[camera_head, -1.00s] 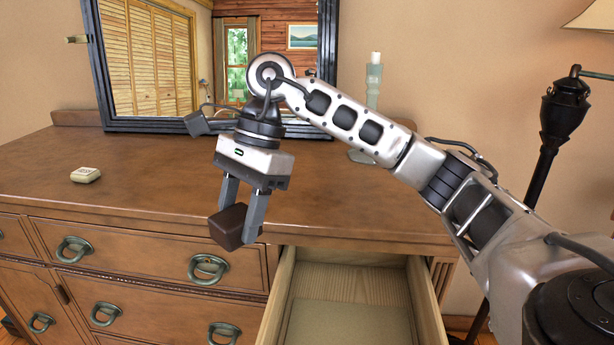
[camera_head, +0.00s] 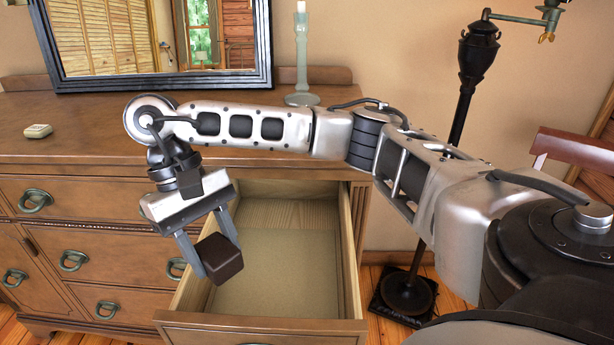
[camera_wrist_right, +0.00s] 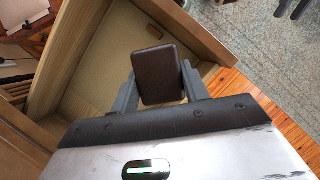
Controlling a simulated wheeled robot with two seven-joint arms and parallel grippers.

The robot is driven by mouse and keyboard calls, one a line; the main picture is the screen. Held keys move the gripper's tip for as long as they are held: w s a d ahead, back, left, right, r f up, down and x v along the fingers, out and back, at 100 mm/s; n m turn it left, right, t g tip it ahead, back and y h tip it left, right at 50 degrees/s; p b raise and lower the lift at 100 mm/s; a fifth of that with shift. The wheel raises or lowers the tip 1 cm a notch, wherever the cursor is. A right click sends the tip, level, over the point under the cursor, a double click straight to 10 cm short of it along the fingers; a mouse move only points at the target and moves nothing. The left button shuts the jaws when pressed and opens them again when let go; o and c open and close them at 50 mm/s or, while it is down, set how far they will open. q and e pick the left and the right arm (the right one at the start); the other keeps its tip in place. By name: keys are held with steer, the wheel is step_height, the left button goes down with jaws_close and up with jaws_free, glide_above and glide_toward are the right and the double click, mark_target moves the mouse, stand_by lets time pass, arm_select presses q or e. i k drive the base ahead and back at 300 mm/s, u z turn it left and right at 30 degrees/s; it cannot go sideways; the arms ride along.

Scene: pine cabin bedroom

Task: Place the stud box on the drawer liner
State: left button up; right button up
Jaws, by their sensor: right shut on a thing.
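The stud box (camera_head: 219,258) is a small dark brown block. My right gripper (camera_head: 208,258) is shut on it and holds it tilted over the left side of the open drawer in the head view. The right wrist view also shows the stud box (camera_wrist_right: 157,76) between the two grey fingers, with the drawer below it. The drawer liner (camera_head: 283,266) is the beige sheet on the drawer floor; the held box and gripper hide part of its left side. The liner also shows in the wrist view (camera_wrist_right: 112,62). My left gripper is not in view.
The drawer's front panel (camera_head: 262,328) and side walls stand around the liner. A mirror (camera_head: 160,40), a pale green candlestick (camera_head: 301,60) and a black floor lamp (camera_head: 470,110) stand behind.

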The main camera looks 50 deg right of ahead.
mark_target(276, 294)
steer(key=u, duration=0.75)
steer(key=i, duration=0.35)
steer(key=z, duration=1.85)
